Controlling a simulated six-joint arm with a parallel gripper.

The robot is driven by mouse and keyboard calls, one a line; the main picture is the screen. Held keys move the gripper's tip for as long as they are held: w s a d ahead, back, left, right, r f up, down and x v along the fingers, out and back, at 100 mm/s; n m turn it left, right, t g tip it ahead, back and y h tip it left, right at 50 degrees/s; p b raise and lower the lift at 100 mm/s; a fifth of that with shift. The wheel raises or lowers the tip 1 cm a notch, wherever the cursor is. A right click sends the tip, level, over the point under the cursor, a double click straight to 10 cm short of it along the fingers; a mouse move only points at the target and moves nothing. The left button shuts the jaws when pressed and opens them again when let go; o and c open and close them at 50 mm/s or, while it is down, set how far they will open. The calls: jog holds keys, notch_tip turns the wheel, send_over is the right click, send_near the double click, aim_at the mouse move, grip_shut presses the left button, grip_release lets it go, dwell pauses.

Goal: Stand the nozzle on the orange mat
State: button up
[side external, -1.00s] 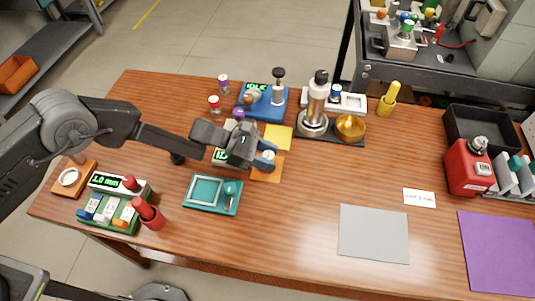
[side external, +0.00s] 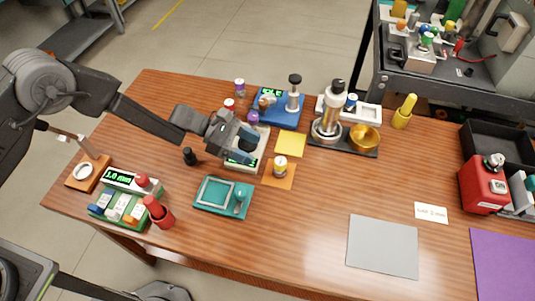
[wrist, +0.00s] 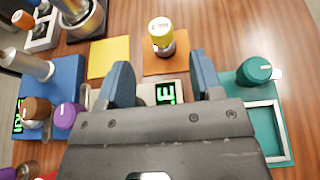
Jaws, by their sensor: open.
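In the wrist view the nozzle (wrist: 161,36) stands just beyond my fingertips, on the orange mat (wrist: 178,65). My gripper (side external: 247,145) is open and empty, left of the nozzle and apart from it, above a small pale device with a green display. In the wrist view the blue fingers of my gripper (wrist: 160,72) are spread wide with nothing between them.
A yellow mat (side external: 290,144) lies behind the orange one. A teal tray (side external: 221,211) is in front, and a blue device (side external: 277,120) with knobs stands behind. A gold bowl (side external: 365,138) is at the back right.

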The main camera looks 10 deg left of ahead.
jog(key=shift+v, duration=1.55)
jog(key=s+a+r+m+y, duration=0.2)
jog(key=s+a+r+m, duration=0.1)
jog(key=r, duration=0.4)
jog(key=s+a+r+m+y, duration=0.1)
jog(key=s+a+r+m, duration=0.25)
jog(key=r, duration=0.45)
jog(key=s+a+r+m+y, duration=0.2)
jog(key=s+r+m, duration=0.15)
jog(key=r, duration=0.35)
jog(key=s+a+r+m+t+y, duration=0.2)
jog(key=s+a+m+y, duration=0.2)
jog(key=s+a, duration=0.4)
jog(key=s+a+r+m+t+y, duration=0.3)
jog(key=s+a+m+y, duration=0.1)
jog(key=s+a, duration=0.5)
jog(key=shift+r+t, duration=0.25)
jog(key=shift+t, duration=0.05)
